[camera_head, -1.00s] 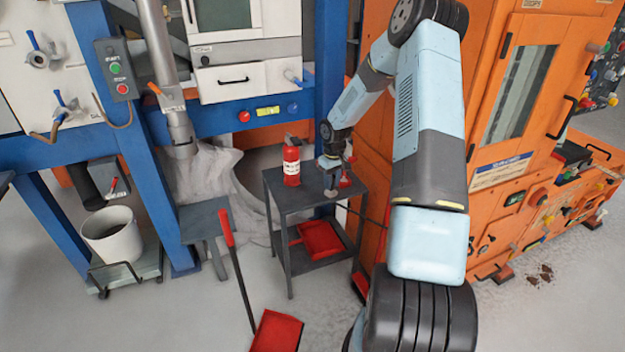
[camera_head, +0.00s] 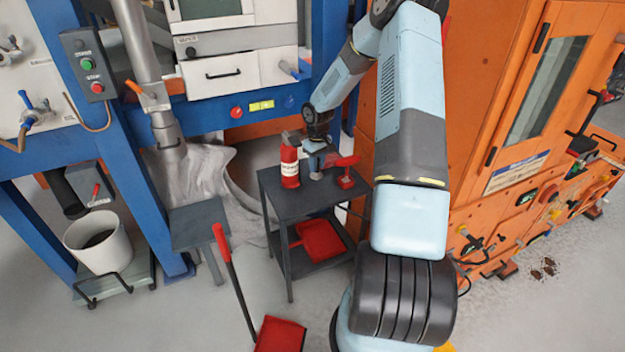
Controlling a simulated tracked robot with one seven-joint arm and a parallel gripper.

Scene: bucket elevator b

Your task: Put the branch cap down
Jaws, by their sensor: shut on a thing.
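My gripper (camera_head: 314,148) is over the top of a small dark grey cart (camera_head: 270,186), pointing down. It is shut on a small grey piece, which I take to be the branch cap (camera_head: 316,166). The piece is small and partly covered by the gripper. It is just above or on the cart's top; I cannot tell which. A red bottle (camera_head: 290,166) with a white label stands close to its left. A red tool (camera_head: 346,174) stands close to its right.
A red pan (camera_head: 322,240) lies on the cart's lower shelf. A long-handled red dustpan (camera_head: 278,335) is on the floor in front. A white bucket (camera_head: 98,243) stands at left. An orange cabinet (camera_head: 480,120) closes off the right. The front of the cart's top is clear.

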